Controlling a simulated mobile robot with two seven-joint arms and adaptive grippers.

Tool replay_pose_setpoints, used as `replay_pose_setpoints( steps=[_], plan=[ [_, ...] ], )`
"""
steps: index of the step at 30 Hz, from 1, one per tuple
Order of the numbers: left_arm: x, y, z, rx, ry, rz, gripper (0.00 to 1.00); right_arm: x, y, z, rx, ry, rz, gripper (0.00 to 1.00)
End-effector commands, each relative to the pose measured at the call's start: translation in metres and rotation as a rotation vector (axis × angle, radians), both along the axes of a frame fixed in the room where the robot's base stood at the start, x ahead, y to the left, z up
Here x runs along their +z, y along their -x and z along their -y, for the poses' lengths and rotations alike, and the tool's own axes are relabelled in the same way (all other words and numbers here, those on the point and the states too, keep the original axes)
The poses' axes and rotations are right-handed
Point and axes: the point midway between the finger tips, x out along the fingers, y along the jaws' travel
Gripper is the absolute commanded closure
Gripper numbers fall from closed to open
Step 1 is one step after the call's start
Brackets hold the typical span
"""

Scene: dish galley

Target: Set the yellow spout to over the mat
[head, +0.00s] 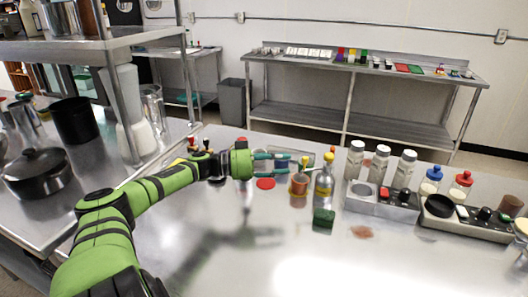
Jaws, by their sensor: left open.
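A clear bottle (322,186) with a yellow top (328,156) stands upright on the steel counter; the top looks like a yellow spout. Just left of it is an orange cup (299,186) with a small yellow-and-red piece above it. A flat red disc (265,183) lies left of the cup; I cannot tell whether it is the mat. My left gripper (281,161) is open, pointing right, with its fingers above the counter behind the disc and left of the cup. Nothing shows between its fingers. My right gripper is out of view.
A green block (323,217) lies in front of the bottle. A black pot (36,175) is at left. The front middle counter is clear.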

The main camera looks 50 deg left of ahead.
Motion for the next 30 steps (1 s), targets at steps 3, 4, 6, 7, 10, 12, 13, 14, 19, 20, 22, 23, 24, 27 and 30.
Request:
replay_pose_setpoints(
  steps=[3,4,6,7,10,12,13,14,19,20,22,23,24,27,30],
  plan=[
    [-0.001,0.014,-0.009,-0.001,-0.003,-0.004,0.60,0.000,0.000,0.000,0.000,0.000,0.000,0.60],
    [-0.001,0.017,-0.011,-0.001,-0.003,-0.005,0.60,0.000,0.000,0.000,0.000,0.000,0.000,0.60],
    [-0.001,0.023,-0.016,0.001,-0.001,-0.003,0.60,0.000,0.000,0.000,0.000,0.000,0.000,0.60],
    [-0.001,0.026,-0.017,0.000,-0.001,-0.003,0.60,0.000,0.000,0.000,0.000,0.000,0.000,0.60],
    [0.000,0.032,-0.022,0.001,0.000,-0.002,0.60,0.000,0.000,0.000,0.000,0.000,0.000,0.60],
    [0.000,0.035,-0.024,0.000,-0.001,-0.001,0.60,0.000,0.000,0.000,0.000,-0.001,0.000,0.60],
    [0.000,0.036,-0.024,0.000,-0.001,0.000,0.60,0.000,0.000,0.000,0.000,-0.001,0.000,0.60],
    [0.001,0.037,-0.025,-0.001,-0.001,0.001,0.60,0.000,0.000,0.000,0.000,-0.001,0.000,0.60],
    [0.002,0.039,-0.026,0.000,-0.001,0.003,0.60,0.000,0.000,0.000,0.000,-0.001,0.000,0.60],
    [0.002,0.039,-0.026,0.000,0.000,0.004,0.60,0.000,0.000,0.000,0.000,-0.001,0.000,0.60],
    [0.002,0.039,-0.026,0.000,-0.001,0.004,0.60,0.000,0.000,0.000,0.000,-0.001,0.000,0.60],
    [0.002,0.039,-0.026,0.000,-0.001,0.004,0.60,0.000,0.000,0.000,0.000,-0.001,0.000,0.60],
    [0.002,0.039,-0.026,0.000,-0.001,0.003,0.60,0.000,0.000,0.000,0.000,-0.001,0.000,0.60],
    [0.000,0.038,-0.026,0.001,-0.006,0.005,0.92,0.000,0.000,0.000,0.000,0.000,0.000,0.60],
    [-0.008,0.038,-0.020,0.013,-0.050,0.025,1.00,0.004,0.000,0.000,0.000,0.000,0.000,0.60]
  ],
)
